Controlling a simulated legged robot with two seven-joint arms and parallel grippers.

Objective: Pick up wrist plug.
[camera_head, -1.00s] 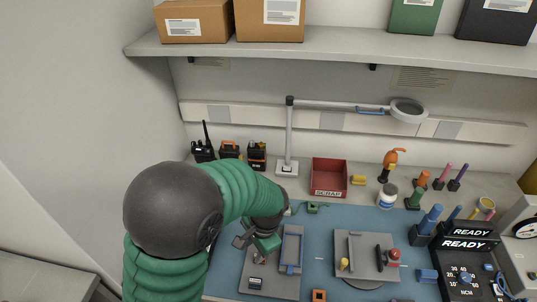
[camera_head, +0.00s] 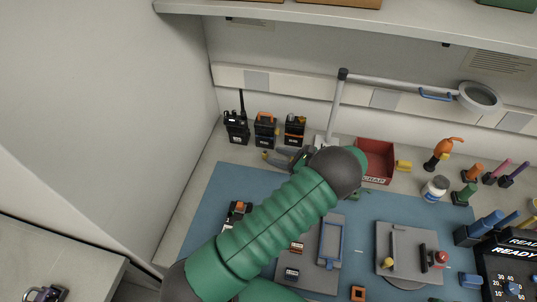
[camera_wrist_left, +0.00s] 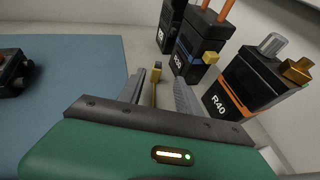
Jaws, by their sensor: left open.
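My left gripper (camera_head: 277,160) reaches to the back of the bench, its fingers pointing left, just in front of the radios. In the left wrist view my left gripper (camera_wrist_left: 158,90) is open. A thin gold-coloured piece with a small block-shaped head (camera_wrist_left: 156,72), possibly the wrist plug, shows between the fingers. I cannot tell whether they touch it. A small yellow spot (camera_head: 265,155) shows at the fingertips in the head view. My right gripper is not in view.
Three black radios (camera_head: 265,130) stand behind the gripper; the one marked R40 (camera_wrist_left: 247,85) is close on the right in the wrist view. A lamp post (camera_head: 335,108) and a red scrap bin (camera_head: 376,158) stand to the right. A dark device (camera_head: 237,212) lies on the blue mat (camera_head: 205,215).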

